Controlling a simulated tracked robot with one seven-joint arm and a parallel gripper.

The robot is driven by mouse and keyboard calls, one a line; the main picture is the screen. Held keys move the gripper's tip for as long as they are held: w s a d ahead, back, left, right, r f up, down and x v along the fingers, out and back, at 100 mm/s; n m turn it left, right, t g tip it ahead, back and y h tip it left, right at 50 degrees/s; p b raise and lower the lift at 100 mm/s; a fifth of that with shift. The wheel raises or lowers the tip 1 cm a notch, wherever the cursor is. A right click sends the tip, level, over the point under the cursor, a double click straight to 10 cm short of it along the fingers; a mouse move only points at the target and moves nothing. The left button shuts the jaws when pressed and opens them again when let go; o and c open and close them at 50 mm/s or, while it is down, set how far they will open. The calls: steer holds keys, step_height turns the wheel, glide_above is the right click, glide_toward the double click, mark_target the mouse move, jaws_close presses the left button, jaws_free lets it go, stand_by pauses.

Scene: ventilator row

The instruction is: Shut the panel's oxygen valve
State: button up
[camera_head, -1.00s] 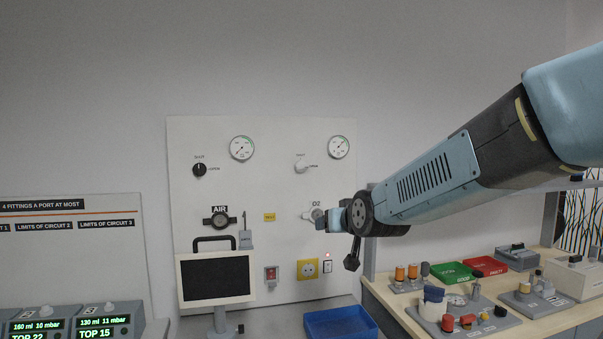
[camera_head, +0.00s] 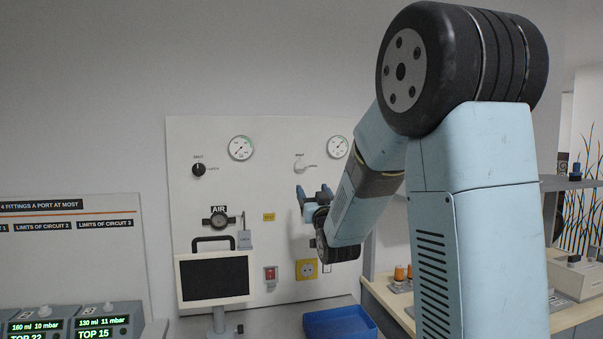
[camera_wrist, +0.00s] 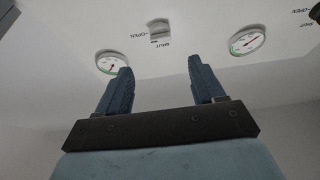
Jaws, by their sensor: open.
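The oxygen valve is a white knob (camera_head: 300,166) in the panel's upper right, marked SHUT above and OPEN on its right. In the wrist view, which is turned upside down, the knob (camera_wrist: 159,31) shows beyond the fingertips, with SHUT below it and OPEN on its left. I cannot tell its exact setting. My gripper (camera_head: 313,191) is open and empty, with its fingers pointing up just below the knob in the head view. In the wrist view, my gripper (camera_wrist: 160,66) has the knob between its finger lines, apart from both.
Gauges (camera_head: 338,147) (camera_head: 241,148) and a black air knob (camera_head: 199,169) are on the same panel (camera_head: 268,190). A monitor (camera_head: 213,278) stands low in front. My arm covers the panel's right part and much of the bench (camera_head: 393,299). A blue tray (camera_head: 340,322) lies below.

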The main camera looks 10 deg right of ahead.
mark_target(301, 169)
steer(key=x, duration=1.2)
steer(key=shift+w+a, duration=0.1)
steer(key=shift+w, duration=0.2)
steer(key=c, duration=1)
steer(key=shift+a, duration=0.15)
steer(key=shift+c, duration=0.3)
